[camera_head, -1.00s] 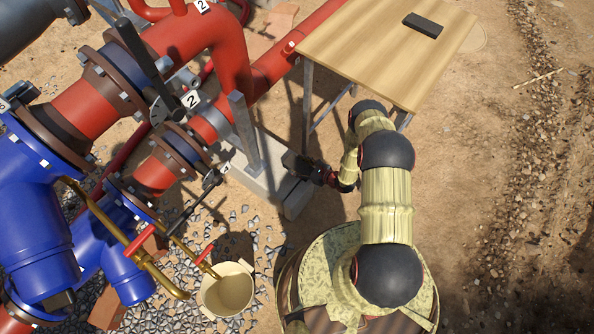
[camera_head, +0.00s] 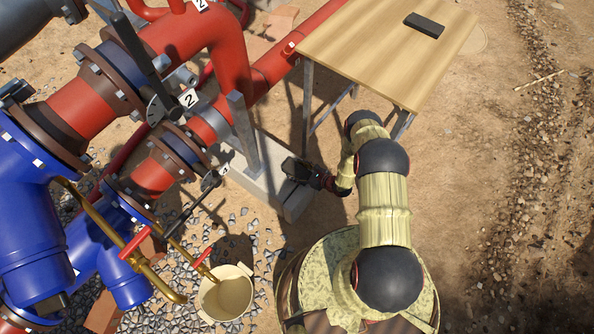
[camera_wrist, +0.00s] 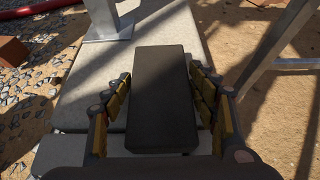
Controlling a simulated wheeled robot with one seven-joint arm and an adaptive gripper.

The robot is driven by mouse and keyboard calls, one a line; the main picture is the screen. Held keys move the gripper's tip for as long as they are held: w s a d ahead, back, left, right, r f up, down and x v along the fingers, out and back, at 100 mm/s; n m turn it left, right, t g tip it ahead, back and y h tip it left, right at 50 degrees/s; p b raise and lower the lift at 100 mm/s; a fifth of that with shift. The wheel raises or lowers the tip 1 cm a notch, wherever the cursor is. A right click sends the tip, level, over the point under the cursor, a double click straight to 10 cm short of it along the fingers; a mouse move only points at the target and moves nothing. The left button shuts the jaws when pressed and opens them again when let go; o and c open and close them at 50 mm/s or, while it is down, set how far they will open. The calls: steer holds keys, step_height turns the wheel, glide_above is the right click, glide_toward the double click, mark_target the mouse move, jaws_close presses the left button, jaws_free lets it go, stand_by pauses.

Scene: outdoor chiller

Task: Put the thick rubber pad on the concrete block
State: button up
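The thick rubber pad (camera_wrist: 163,100) is a dark rectangular slab in the middle of the wrist view, its broad face toward the camera. My gripper (camera_wrist: 162,78) has a finger along each long side of it, fingertips close against its edges, and appears shut on it. The pad also shows as a dark shape in the head view (camera_head: 297,168). The grey concrete block (camera_head: 258,178) lies below it, with an upright metal post on it. In the wrist view the block (camera_wrist: 75,105) shows behind and beside the pad. Whether the pad touches the block is hidden.
A wooden-topped table (camera_head: 350,50) stands behind my arm, with another dark slab (camera_head: 424,25) on it. Red and blue pipes with valves fill the left. A bucket (camera_head: 228,292) stands on gravel in front of the block. Bare ground lies right.

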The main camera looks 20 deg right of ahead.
steer(key=shift+o, duration=1.3)
steer(key=shift+r, duration=0.1)
